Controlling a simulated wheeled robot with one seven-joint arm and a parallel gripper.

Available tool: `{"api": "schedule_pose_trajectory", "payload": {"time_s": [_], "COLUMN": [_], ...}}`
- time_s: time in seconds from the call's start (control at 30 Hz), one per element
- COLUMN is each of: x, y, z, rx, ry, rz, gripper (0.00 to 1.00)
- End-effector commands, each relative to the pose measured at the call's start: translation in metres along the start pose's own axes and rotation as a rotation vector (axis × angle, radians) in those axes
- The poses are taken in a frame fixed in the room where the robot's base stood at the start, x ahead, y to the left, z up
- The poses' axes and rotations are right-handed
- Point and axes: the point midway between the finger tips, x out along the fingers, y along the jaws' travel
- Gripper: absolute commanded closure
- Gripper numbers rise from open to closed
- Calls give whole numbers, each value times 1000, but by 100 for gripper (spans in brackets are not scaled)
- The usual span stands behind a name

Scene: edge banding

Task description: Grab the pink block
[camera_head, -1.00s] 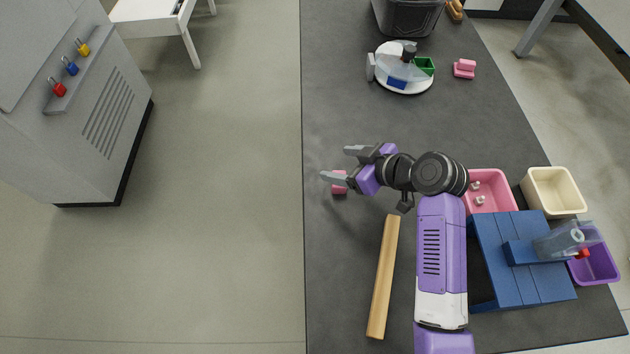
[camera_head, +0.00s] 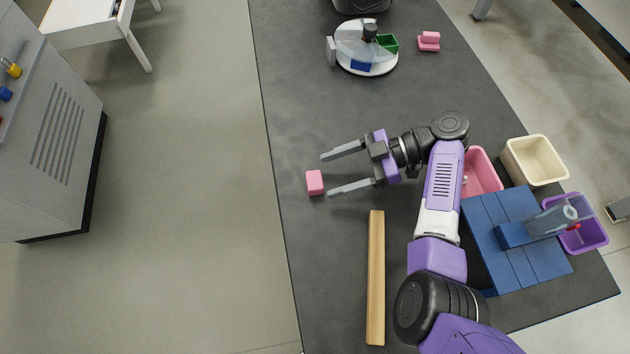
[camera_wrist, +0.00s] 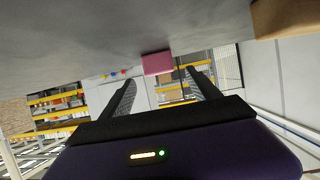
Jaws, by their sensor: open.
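The pink block (camera_head: 315,183) lies on the dark table near its left edge in the head view. My gripper (camera_head: 325,175) is open, its two fingers pointing left toward the block. The block is just beyond the fingertips and between their lines, with nothing held. In the wrist view the pink block (camera_wrist: 157,63) shows ahead, between the two open fingers (camera_wrist: 160,80); that picture appears upside down, with the table surface at the top.
A wooden strip (camera_head: 376,278) lies below my gripper. A round white device (camera_head: 362,48) and another pink piece (camera_head: 429,41) are farther back. A pink bin (camera_head: 482,175), cream bin (camera_head: 535,160), purple bin (camera_head: 590,236) and blue stand (camera_head: 520,260) are right. The table left of centre is mostly clear.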

Motion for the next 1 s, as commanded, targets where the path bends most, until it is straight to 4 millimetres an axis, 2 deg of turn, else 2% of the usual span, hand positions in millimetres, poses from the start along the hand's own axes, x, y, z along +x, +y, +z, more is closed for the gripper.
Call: {"api": "schedule_pose_trajectory", "payload": {"time_s": [0.5,0.77,0.8,1.0], "x": [50,53,53,53], "y": [0,0,0,0], "z": [0,0,0,0], "rx": [2,2,2,2], "ry": [-2,-2,-2,-2], "rz": [0,2,1,1], "gripper": [29,29,31,70]}}
